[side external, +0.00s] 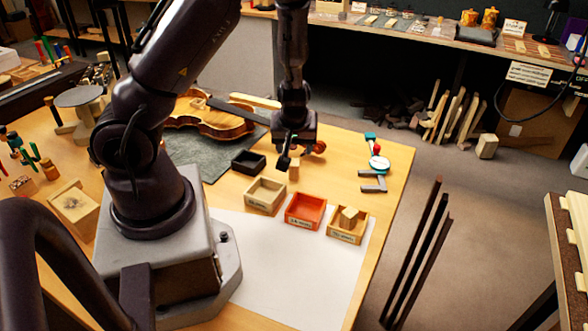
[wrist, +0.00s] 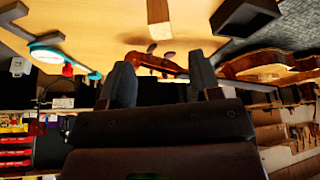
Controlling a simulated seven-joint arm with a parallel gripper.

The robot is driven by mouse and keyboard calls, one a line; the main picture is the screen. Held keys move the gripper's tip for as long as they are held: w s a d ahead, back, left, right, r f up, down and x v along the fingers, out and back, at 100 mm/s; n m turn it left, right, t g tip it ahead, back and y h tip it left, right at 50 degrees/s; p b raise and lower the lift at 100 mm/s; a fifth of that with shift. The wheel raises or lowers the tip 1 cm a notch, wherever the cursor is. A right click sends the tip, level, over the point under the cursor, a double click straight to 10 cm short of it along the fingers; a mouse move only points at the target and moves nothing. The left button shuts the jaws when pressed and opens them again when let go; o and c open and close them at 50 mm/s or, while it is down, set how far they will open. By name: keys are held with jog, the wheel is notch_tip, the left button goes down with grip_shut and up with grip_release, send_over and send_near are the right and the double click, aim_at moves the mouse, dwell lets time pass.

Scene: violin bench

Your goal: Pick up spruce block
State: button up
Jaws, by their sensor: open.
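A small pale wooden block (side external: 294,169), likely the spruce block, stands on the bench just below my gripper (side external: 289,157). It also shows in the wrist view as a wooden block (wrist: 158,14) at the top edge, partly cut off. My gripper is open, and its two dark fingers show in the wrist view (wrist: 162,76) with no block between them. The block lies beyond the fingertips there, apart from them. A second wooden block (side external: 348,215) sits in the right-hand wooden tray (side external: 338,237). The exact gap from fingertips to the block is hard to judge.
A pale tray (side external: 263,205), a red tray (side external: 303,222) and a small black tray (side external: 240,168) stand near the block. A violin (side external: 215,125) lies on a dark mat behind. White paper (side external: 290,265) covers the front.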

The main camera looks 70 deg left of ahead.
aim_at(294, 162)
jog(key=shift+d+x, duration=0.15)
jog(key=shift+x, duration=1.85)
jog(key=shift+d+x, duration=0.1)
jog(key=shift+x, duration=1.95)
jog(key=shift+s+f, duration=0.1)
jog(key=shift+s, duration=0.1)
jog(key=c, duration=1)
